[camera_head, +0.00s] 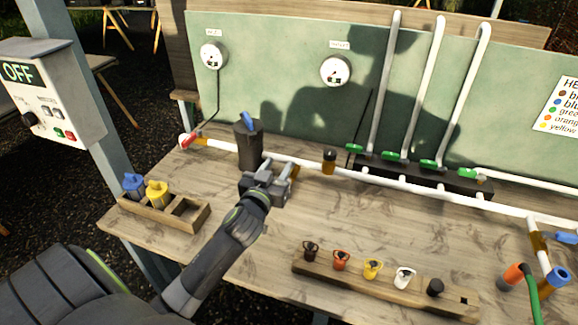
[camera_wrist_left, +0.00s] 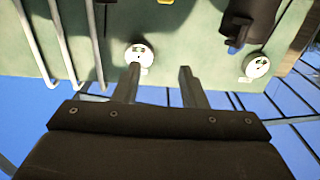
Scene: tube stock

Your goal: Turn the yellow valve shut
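No part is plainly a yellow valve. A yellow-orange pipe section (camera_head: 201,142) sits by a red lever (camera_head: 191,137) at the left end of the white pipe. An amber fitting with a dark cap (camera_head: 329,162) stands farther right on that pipe, and a small yellow part (camera_wrist_left: 165,2) shows at the top edge of the left wrist view. My left gripper (camera_head: 283,168) is at the white pipe, just right of a dark canister with a blue lever (camera_head: 250,145). Its fingers (camera_wrist_left: 157,82) are apart with nothing between them. My right gripper is not in view.
A wooden rack (camera_head: 385,290) with several coloured pieces lies at the front. A wooden holder (camera_head: 190,215) with blue and yellow bottles stands left. A manifold (camera_head: 420,175) with green levers is at right. Gauges (camera_head: 335,70) hang on the green board. An OFF control box (camera_head: 50,90) is far left.

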